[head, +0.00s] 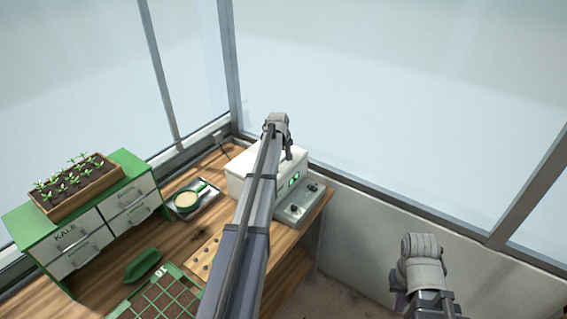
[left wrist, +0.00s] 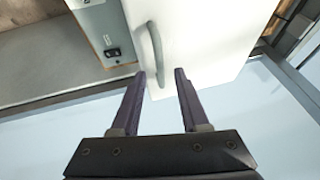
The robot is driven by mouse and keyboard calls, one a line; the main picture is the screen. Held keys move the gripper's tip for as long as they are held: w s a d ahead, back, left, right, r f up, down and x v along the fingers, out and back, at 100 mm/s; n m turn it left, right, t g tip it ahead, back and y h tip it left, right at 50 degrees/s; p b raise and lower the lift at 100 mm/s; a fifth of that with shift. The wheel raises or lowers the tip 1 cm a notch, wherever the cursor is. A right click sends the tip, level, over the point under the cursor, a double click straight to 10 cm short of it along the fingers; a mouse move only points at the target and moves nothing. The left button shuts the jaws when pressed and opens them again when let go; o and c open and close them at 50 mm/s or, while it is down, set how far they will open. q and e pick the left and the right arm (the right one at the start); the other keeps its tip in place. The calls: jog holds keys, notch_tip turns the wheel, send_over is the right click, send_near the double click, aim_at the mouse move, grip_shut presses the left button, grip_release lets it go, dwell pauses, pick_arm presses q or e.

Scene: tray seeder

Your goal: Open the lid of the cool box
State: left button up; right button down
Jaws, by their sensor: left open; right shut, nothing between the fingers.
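The cool box (head: 240,168) is a white box at the back right of the bench, partly hidden behind my left arm. In the left wrist view its white face (left wrist: 205,40) fills the upper middle, with a curved grey handle (left wrist: 155,50) on it. The box looks closed. My left gripper (left wrist: 160,75) is open, its fingertips close to the handle's lower end, with nothing held; I cannot tell whether they touch it. In the head view that gripper (head: 288,153) is at the box, mostly hidden. My right gripper (head: 428,302) is low at the right, away from the bench, shut and empty.
A green drawer cabinet (head: 28,222) carries a seedling box (head: 78,192). Glass walls stand close behind the bench.

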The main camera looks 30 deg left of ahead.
pick_arm(q)
jog(key=shift+b+x, duration=0.65)
jog(key=shift+x, duration=0.55)
jog(key=shift+c, duration=0.2)
grip_shut()
jog(key=shift+r, duration=0.1)
